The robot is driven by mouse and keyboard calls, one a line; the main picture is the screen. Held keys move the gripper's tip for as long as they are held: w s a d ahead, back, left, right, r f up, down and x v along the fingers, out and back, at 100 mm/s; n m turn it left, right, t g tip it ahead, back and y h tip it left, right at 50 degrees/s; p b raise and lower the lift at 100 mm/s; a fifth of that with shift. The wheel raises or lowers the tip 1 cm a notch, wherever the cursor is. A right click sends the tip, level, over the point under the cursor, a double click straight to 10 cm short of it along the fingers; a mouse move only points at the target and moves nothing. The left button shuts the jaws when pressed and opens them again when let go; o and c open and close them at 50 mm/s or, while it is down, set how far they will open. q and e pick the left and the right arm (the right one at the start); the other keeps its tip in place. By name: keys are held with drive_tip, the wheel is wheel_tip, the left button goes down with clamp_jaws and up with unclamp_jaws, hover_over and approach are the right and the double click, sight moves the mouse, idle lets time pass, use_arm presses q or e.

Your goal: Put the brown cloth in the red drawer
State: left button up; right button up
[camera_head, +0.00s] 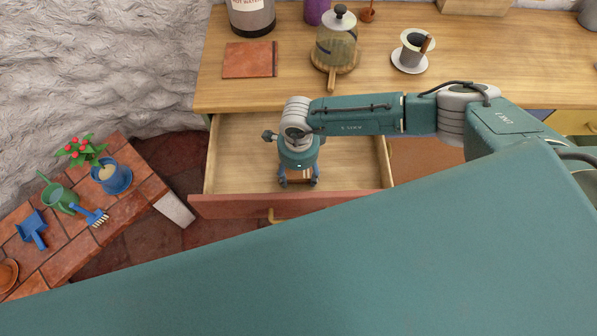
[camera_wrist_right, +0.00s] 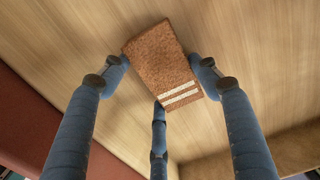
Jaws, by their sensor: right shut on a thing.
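The brown cloth (camera_wrist_right: 160,60) is a small folded block with two pale stripes, seen between the fingers in the right wrist view. My right gripper (camera_head: 299,181) is shut on it and points down inside the red drawer. In the head view the cloth is mostly hidden by the gripper. The red drawer (camera_head: 235,206) is pulled open below the counter, with a pale wooden inside and a brass handle. The drawer floor shows behind the cloth; I cannot tell whether the cloth touches it. My left gripper is not in view.
The wooden counter (camera_head: 222,95) holds a reddish-brown flat square (camera_head: 249,60), a glass pot (camera_head: 337,45) on a wooden board and a cup on a saucer (camera_head: 409,65). A tiled ledge (camera_head: 75,240) with a plant and tools is at left. The drawer's left part is clear.

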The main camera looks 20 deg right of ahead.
sight(298, 174)
drive_tip(key=shift+f, duration=0.2)
drive_tip(key=o, duration=1)
drive_tip(key=shift+r, duration=0.1)
drive_tip(key=shift+r, duration=0.15)
drive_tip(key=shift+w+r, duration=0.1)
drive_tip(key=shift+r, duration=0.2)
drive_tip(key=shift+r+b, duration=1.35)
drive_tip(key=shift+r, duration=4.35)
